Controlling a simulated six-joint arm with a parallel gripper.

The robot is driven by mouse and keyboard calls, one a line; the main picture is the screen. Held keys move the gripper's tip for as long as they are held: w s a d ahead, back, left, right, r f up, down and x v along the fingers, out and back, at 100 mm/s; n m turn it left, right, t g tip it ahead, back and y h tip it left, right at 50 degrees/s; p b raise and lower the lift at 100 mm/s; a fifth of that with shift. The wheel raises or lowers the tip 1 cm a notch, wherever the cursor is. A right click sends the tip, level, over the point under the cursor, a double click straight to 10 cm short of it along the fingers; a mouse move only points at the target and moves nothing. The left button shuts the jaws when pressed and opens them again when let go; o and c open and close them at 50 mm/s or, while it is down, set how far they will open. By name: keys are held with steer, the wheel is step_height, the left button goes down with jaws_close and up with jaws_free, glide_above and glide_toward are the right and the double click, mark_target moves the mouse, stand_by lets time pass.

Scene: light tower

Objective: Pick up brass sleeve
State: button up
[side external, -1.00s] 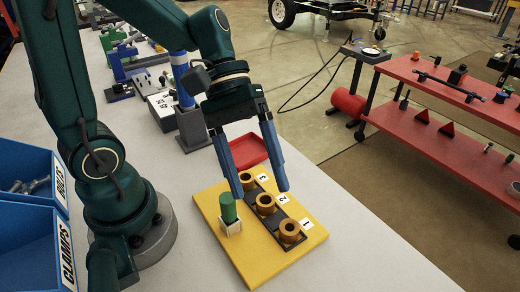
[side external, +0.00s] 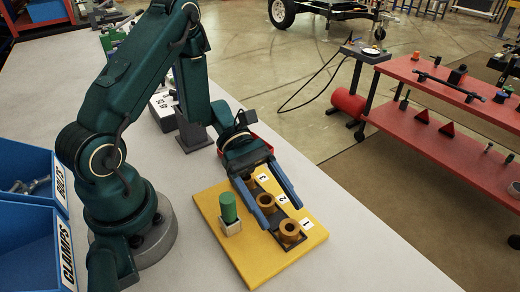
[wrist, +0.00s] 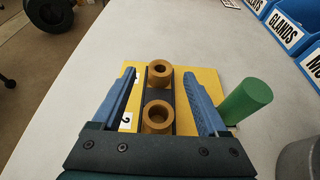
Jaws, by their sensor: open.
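Three brass sleeves stand in a dark strip on a yellow board (side external: 252,262). The sleeve by label 1 (side external: 290,232) and the sleeve by label 2 (side external: 267,203) show clearly; the sleeve by label 3 is partly hidden by my gripper. My gripper (side external: 282,231) is open and empty, its blue fingers reaching along the row above the board. In the wrist view, its fingers (wrist: 160,73) lie on either side of the row, with the far sleeve (wrist: 159,66) between the tips and the nearer sleeve (wrist: 157,117) closer to the palm.
A green cylinder (side external: 228,206) stands in a pale holder on the board, left of the row; in the wrist view it (wrist: 245,102) is close outside the right finger. A red tray (side external: 264,139) is behind my gripper. Blue bins (side external: 30,240) stand at the left. Bare table lies in front.

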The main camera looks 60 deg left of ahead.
mark_target(293, 232)
steer(key=shift+x, duration=1.5)
jaws_close()
